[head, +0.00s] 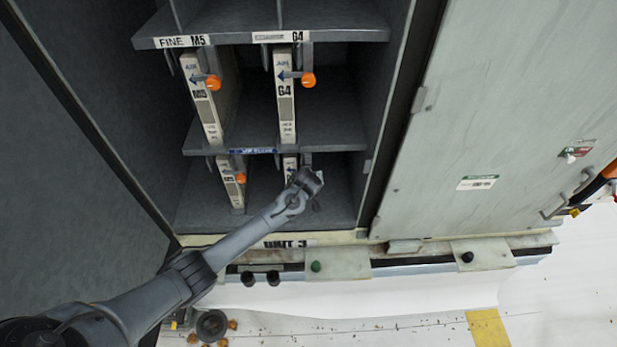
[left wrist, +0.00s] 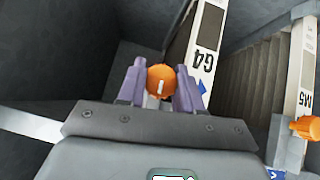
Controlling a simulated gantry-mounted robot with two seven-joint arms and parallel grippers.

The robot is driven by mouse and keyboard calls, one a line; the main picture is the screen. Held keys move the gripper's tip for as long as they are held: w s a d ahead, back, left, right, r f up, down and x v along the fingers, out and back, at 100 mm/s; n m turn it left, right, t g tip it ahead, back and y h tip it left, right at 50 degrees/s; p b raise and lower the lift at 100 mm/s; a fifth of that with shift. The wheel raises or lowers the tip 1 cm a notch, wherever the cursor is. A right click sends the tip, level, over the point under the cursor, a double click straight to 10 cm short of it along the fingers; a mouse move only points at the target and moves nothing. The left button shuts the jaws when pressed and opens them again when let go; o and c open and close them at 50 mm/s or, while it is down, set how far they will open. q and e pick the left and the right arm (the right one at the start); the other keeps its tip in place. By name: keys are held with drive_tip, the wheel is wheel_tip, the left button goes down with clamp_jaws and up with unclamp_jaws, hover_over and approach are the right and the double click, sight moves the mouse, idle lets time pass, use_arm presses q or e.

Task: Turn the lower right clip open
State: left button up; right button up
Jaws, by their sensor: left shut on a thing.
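The lower right clip shows as an orange knob (left wrist: 160,80) in the left wrist view. It sits between the two purple-grey fingers of my left gripper (left wrist: 161,88), which are shut on it. Beside it is the white edge of a filter marked G4 (left wrist: 208,40). In the head view my left gripper (head: 306,181) reaches into the lower right bay and hides the knob. Only the upper part of the lower right filter (head: 290,165) shows there. My right gripper is not in view.
Other orange knobs are at upper left (head: 213,82), upper right (head: 308,80) and lower left (head: 240,178). A grey shelf (head: 340,135) lies just above my left gripper. The cabinet's right wall and pale door (head: 490,120) stand to the right.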

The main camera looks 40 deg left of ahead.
use_arm(q)
drive_tip(key=shift+s+f, duration=0.15)
drive_tip(key=shift+f, duration=0.15)
drive_tip(key=o, duration=1)
drive_tip(key=shift+r, duration=0.15)
drive_tip(key=shift+r, duration=0.15)
drive_tip(key=b+v, duration=0.2)
drive_tip(key=v, duration=0.8)
drive_tip(key=shift+s+d+r, duration=0.15)
drive_tip(key=shift+d, duration=0.05)
